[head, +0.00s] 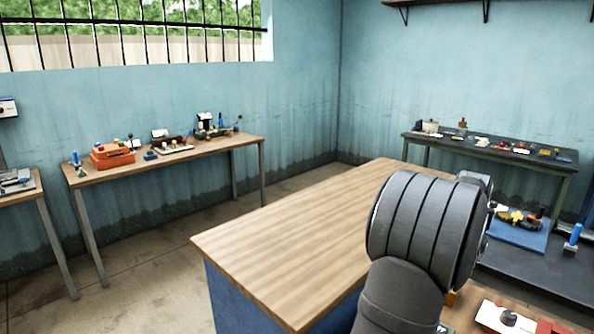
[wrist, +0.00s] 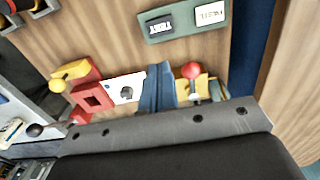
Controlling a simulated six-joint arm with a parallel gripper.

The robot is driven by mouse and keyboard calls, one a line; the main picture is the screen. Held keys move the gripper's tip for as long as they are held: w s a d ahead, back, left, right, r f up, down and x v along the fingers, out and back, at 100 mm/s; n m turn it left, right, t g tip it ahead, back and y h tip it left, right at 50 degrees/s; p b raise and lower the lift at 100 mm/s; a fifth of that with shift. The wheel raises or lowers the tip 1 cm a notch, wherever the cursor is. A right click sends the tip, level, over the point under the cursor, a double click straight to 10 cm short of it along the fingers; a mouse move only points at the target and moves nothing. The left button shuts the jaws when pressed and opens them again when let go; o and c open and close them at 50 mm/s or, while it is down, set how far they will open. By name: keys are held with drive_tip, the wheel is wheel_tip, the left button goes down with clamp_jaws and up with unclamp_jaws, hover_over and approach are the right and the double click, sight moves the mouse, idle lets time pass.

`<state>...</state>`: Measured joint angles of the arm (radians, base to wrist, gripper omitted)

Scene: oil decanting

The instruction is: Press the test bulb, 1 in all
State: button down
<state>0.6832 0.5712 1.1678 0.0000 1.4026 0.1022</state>
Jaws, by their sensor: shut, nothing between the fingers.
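A white block with a dark round knob, which looks like the test bulb (wrist: 127,91), stands left of my gripper in the wrist view. In the head view the dark bulb on its white block (head: 508,318) shows at the bottom right. My gripper (wrist: 159,68) appears as two blue fingers side by side in the wrist view, shut with nothing between them. The fingers look beside the white block; I cannot tell whether they touch it. In the head view my arm hides the gripper.
A red block (wrist: 92,97) and a yellow-handled part (wrist: 75,71) are left of the bulb. A red ball knob (wrist: 191,70) is right of the fingers. A grey plate with labels (wrist: 182,19) lies beyond. The wooden bench top (head: 300,245) is bare on the left.

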idle(0.8)
wheel_tip(320, 180, down, 7)
drive_tip(key=s+m+t, duration=0.1)
drive_tip(key=m+t, duration=0.8)
drive_tip(key=m, duration=0.9)
drive_tip(key=shift+m+h, duration=0.3)
drive_tip(key=shift+m, duration=0.1)
drive_tip(key=shift+f, duration=0.15)
drive_tip(key=shift+f, duration=4.3)
drive_tip(key=shift+f, duration=0.45)
